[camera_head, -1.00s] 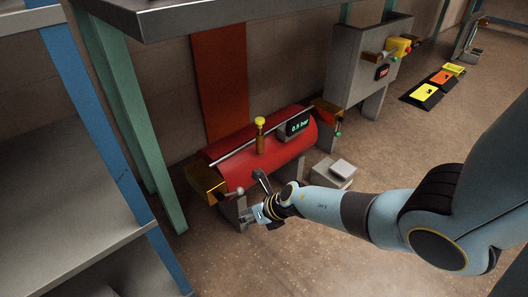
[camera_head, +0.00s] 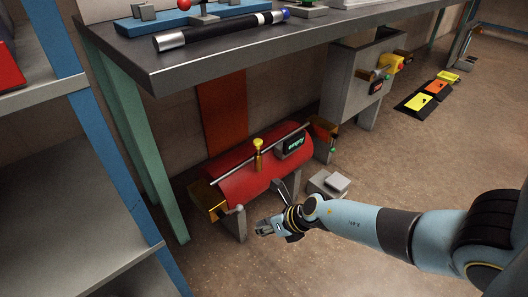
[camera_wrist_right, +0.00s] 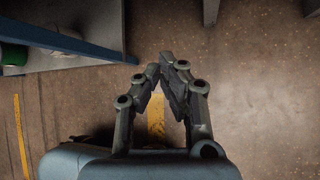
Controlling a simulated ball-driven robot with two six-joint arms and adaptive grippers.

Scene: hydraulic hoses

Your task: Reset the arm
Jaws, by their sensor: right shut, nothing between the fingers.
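My right arm (camera_head: 365,222) comes in from the right in the head view. My right gripper (camera_head: 262,230) is in front of the red cylinder (camera_head: 250,178), low near the floor and apart from it. In the right wrist view the fingertips (camera_wrist_right: 165,64) of this gripper come together with nothing between them, over bare floor. My left gripper is in neither view.
A dark workbench (camera_head: 230,50) stands above the cylinder and carries a black hose (camera_head: 222,32). A display (camera_head: 293,145) on the cylinder reads "empty". A grey box (camera_head: 328,183) sits on the floor beside it. A blue-posted shelf (camera_head: 85,130) is at left. Floor in front is clear.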

